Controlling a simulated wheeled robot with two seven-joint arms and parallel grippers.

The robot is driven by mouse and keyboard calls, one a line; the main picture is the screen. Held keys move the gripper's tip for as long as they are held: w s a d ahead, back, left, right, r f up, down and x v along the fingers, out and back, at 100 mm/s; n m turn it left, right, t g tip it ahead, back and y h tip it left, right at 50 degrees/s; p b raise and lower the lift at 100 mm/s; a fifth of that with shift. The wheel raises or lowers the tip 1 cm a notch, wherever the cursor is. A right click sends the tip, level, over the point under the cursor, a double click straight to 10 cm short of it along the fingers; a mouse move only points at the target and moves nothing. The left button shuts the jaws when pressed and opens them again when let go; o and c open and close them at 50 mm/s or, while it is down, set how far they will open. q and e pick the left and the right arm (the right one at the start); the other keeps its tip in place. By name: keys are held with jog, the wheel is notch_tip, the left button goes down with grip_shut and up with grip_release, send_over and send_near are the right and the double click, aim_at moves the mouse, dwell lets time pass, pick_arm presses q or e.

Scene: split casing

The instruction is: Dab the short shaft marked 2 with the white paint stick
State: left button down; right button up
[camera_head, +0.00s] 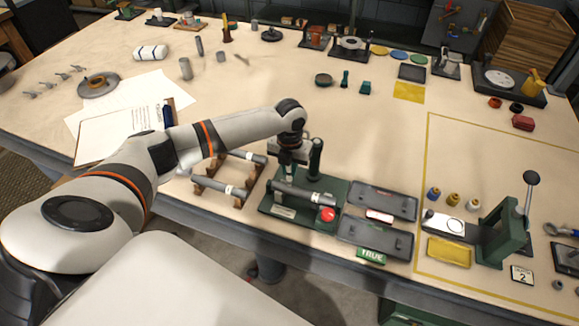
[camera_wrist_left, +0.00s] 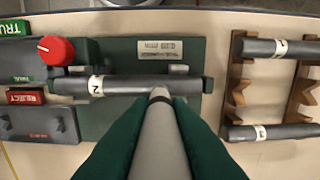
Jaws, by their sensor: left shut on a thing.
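The short shaft with a band marked 2 (camera_wrist_left: 125,86) is a dark grey cylinder lying across a green fixture (camera_wrist_left: 118,120); in the head view the shaft (camera_head: 300,193) also lies on the fixture, near a red knob (camera_head: 327,214). My left gripper (camera_wrist_left: 157,150), with green fingers, is shut on the pale paint stick (camera_wrist_left: 158,128). The stick's tip overlaps the shaft's middle, right of the label; I cannot tell whether it touches. In the head view my left gripper (camera_head: 289,160) is above the fixture. My right gripper is out of view.
A wooden rack (camera_head: 205,184) left of the fixture holds two other banded shafts (camera_head: 243,156) (camera_head: 222,187). Dark trays (camera_head: 382,201) with green TRUE (camera_head: 371,256) and red REJECT (camera_wrist_left: 26,96) tags stand right of the fixture. A green lever press (camera_head: 505,230) is further right.

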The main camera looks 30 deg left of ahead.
pick_arm(q)
jog(key=shift+f, duration=0.35)
dwell(0.6)
jog(key=shift+s+f, duration=0.1)
dwell(1.1)
jog(key=shift+r+p, duration=2.9)
jog(key=shift+r, duration=0.2)
